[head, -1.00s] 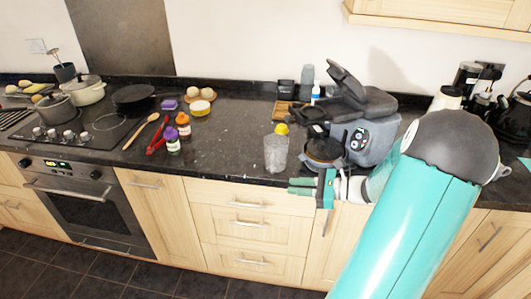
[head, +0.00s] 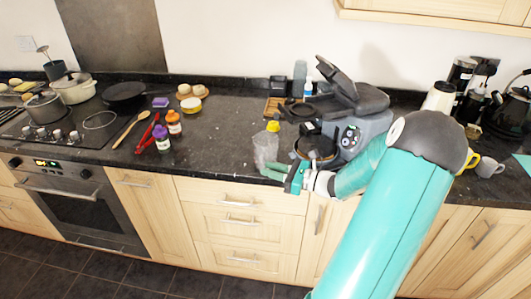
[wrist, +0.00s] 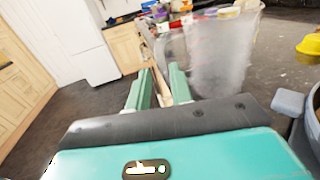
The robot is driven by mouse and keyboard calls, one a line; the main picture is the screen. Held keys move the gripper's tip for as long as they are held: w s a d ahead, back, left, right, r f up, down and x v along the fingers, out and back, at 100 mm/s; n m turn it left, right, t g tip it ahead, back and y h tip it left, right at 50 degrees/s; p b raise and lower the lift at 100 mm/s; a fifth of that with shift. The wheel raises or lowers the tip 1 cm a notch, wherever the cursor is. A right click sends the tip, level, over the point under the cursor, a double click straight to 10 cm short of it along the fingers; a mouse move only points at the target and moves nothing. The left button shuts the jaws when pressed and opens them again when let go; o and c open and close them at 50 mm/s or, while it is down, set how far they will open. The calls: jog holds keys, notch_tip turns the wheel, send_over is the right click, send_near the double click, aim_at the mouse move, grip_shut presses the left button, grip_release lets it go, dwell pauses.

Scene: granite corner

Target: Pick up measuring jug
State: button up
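The measuring jug (head: 265,148) is clear and upright near the counter's front edge, left of the grey appliance. It fills the upper middle of the wrist view (wrist: 222,50), with what looks like its handle on its left side. My gripper (head: 275,172) is at the jug's lower front, its green fingers pointing left. In the wrist view the fingers (wrist: 160,84) are apart, with a gap between them just short of the handle side. I see nothing clearly held, and cannot tell whether a finger touches the jug.
A grey multicooker (head: 350,130) with a raised lid stands close right of the jug. A yellow item (head: 273,126) is behind the jug.

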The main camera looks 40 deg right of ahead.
aim_at(255, 164)
jog(key=x, duration=0.5)
jog(key=shift+w+r, duration=0.1)
jog(key=shift+w, duration=0.3)
grip_shut()
